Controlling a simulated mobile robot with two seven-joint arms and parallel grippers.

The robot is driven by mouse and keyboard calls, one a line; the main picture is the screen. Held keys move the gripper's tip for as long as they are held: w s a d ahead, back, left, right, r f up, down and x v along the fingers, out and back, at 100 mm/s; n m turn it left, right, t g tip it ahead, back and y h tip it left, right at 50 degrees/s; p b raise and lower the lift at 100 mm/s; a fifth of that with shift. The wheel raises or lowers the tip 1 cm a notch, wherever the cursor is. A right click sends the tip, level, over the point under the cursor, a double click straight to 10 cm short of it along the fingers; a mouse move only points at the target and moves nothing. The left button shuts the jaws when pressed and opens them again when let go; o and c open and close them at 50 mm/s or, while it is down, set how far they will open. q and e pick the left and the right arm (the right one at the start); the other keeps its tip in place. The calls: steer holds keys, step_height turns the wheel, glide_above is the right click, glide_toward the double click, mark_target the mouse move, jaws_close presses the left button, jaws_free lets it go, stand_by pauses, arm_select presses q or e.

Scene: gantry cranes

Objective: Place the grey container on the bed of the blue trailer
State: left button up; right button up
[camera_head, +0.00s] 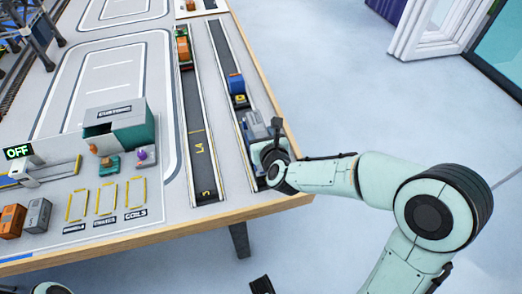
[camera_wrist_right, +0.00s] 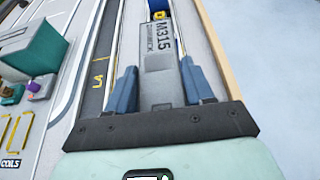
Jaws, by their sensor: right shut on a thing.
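The grey container (camera_wrist_right: 163,40), lettered M315, lies lengthwise between the blue fingers of my right gripper (camera_wrist_right: 158,80) in the right wrist view. My right gripper (camera_head: 257,130) is shut on it over the right-hand lane. In the head view the hand hides most of the container. The blue trailer (camera_head: 236,84) stands farther up the same lane, with yellow at its near end. In the right wrist view a little blue and yellow (camera_wrist_right: 159,14) shows beyond the container. The trailer's bed is not clear.
An orange box (camera_head: 12,220) and another grey box (camera_head: 38,214) sit at the lower left. A teal-and-grey shed (camera_head: 130,128) stands left of the lanes. The wooden table edge (camera_head: 273,112) runs close right of my right gripper.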

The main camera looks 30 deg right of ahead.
step_height(320, 180, down, 6)
steer(key=shift+r+b, duration=0.15)
steer(key=shift+b, duration=0.35)
steer(key=o, duration=1.1)
arm_select(q)
steer(key=shift+w+f, duration=0.2)
steer(key=shift+f, duration=0.25)
steer(key=w+a+f+t+b, duration=0.1)
steer(key=w+f+b, duration=0.3)
steer(key=f+b, duration=0.1)
steer(key=shift+w+a+f+t+y, duration=0.15)
steer(key=shift+w+a+t+y, duration=0.15)
steer(key=shift+t+y, duration=0.1)
arm_select(e)
steer(key=v, duration=1.2)
